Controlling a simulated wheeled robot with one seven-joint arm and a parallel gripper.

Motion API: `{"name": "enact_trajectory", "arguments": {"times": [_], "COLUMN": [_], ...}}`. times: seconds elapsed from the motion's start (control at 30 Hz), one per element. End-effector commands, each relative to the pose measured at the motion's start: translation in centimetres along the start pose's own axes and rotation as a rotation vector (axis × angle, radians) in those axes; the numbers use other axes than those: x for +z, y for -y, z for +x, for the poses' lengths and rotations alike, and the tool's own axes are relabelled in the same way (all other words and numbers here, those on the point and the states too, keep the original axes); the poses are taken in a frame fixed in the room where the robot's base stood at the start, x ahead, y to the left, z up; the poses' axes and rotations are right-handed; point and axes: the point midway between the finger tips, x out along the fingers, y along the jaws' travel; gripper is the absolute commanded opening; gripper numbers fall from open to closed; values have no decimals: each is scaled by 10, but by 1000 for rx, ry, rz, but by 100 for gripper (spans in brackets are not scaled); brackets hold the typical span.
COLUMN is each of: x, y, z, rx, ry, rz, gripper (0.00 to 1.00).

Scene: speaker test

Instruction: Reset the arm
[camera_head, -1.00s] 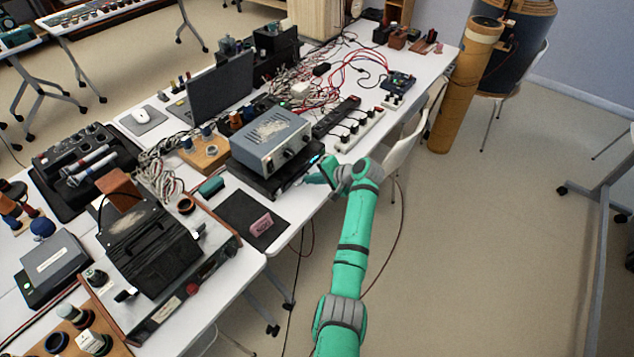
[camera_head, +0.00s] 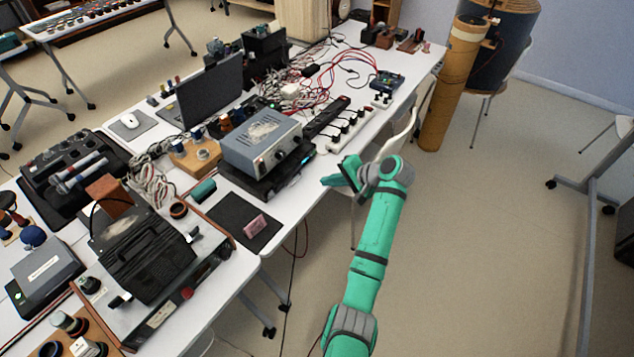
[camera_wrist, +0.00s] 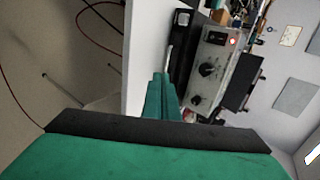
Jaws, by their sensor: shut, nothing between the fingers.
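My green arm reaches up from the lower middle of the head view. My gripper (camera_head: 329,181) is at its end, just off the right edge of the white table (camera_head: 309,197). It is shut and empty, and it points left toward the grey amplifier box (camera_head: 262,142) and the black unit (camera_head: 278,178) under it. In the wrist view my shut green fingers (camera_wrist: 161,92) show in the middle, beside the table edge. The grey box with its knobs and a red light also shows there (camera_wrist: 212,70).
A laptop (camera_head: 212,92), a power strip (camera_head: 349,130), tangled cables and a black radio-like case (camera_head: 145,255) crowd the table. A white chair (camera_head: 400,130) stands close behind my gripper. A brown tube (camera_head: 452,85) stands farther back. The floor to the right is mostly clear.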

Motion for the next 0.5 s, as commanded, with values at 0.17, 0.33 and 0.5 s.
{"name": "enact_trajectory", "arguments": {"times": [0.17, 0.33, 0.5], "x": [-1, -1, 5], "y": [0, 0, -10], "z": [-16, -20, -10], "rx": [-1, -1, 6], "ry": [-2, -2, -11], "rz": [1, 1, 2], "gripper": [0, 0, 0]}}
